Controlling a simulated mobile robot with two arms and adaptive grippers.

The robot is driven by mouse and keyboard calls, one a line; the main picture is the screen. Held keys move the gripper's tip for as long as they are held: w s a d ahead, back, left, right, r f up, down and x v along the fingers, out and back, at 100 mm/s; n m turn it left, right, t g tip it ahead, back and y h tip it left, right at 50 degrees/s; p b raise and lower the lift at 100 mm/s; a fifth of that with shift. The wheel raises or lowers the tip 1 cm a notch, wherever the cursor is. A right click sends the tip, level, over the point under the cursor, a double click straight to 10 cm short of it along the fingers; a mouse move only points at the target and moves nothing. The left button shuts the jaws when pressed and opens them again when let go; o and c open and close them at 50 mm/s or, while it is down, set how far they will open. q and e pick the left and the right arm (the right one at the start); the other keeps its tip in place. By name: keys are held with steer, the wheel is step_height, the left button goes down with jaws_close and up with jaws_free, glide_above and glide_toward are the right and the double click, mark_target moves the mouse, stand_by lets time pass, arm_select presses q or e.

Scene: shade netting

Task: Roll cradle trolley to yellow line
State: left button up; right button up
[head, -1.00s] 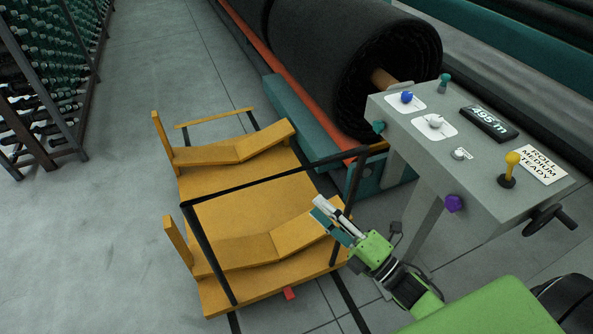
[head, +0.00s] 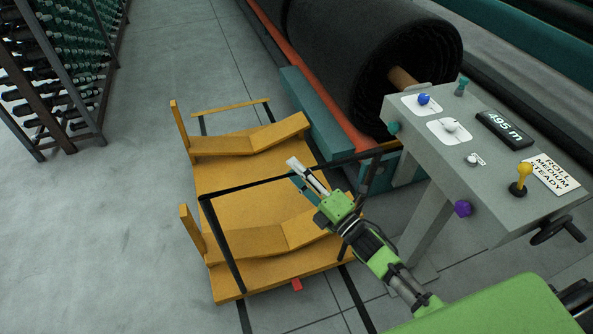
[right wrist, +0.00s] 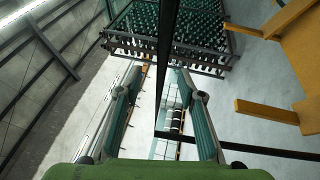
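The cradle trolley (head: 225,181) is a yellow-orange deck with two V-shaped cradles and a black handle frame (head: 207,225) at its near end. It stands on the floor beside the machine, its cradles empty. My right gripper (head: 297,174) is open at the top bar of the handle. In the right wrist view the fingers (right wrist: 158,80) are apart, with a black bar (right wrist: 168,45) crossing between them in the picture; I cannot tell whether they touch it. I see no clear yellow floor line in the head view. My left gripper is out of view.
A grey control console (head: 455,150) with knobs and a yellow-topped lever stands close on the right. Behind it is a large black roll (head: 365,50) on the machine. A bobbin rack (head: 65,70) stands at the far left. Floor left of the trolley is clear.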

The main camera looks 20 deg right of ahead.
steer(key=shift+c, duration=0.4)
jaws_close()
